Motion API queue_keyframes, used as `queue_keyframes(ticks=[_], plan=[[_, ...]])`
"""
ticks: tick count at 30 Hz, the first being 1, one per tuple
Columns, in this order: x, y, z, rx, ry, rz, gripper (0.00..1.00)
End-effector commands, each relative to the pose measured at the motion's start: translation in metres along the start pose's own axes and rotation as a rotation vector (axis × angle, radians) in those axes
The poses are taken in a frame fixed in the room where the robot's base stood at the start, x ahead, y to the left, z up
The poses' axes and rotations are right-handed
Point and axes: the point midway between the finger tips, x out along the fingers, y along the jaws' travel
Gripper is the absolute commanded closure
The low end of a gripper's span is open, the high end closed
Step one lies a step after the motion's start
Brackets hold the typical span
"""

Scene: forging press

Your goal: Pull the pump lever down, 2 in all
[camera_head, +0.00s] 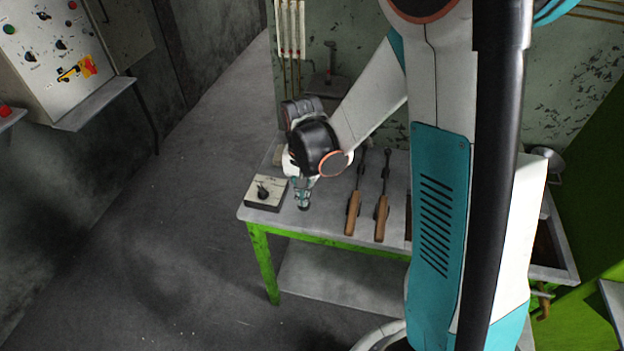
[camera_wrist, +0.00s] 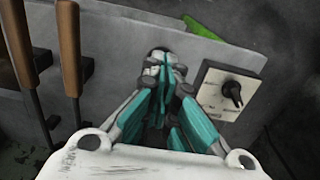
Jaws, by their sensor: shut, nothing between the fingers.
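My gripper (camera_head: 304,203) is shut and empty, pointing down at the left front part of the workbench. In the wrist view its teal fingers (camera_wrist: 163,62) are together. I cannot make out a part that is surely the pump lever. A small pale box (camera_head: 254,194) with a black knob (camera_head: 263,194) stands left of my gripper on the bench; a gap separates them. In the wrist view the box (camera_wrist: 211,100) and its knob (camera_wrist: 232,93) are right of the fingers.
Two tools with wooden handles (camera_head: 352,213) (camera_head: 381,218) lie right of my gripper on the grey-topped, green-legged bench (camera_head: 330,236). A control cabinet (camera_head: 47,50) stands far left. A pipe fitting (camera_head: 331,75) is behind. My arm hides the bench's middle right. Floor at left is clear.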

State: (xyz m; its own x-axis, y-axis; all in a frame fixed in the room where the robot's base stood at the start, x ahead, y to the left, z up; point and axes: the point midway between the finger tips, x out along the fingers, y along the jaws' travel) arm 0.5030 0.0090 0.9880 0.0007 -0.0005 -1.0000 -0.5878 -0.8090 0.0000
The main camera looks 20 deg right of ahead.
Motion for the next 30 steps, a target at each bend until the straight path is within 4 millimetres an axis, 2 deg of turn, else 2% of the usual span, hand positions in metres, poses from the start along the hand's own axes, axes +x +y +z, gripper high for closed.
queue_keyframes(ticks=[3,16,26,30], plan=[[0.01,0.0,0.002,0.0,0.0,0.0,1.0],[0.012,0.0,0.003,0.0,0.0,0.0,1.0],[0.039,0.0,0.004,0.0,0.0,0.0,1.0],[0.034,0.0,0.004,0.0,0.0,0.0,1.0]])
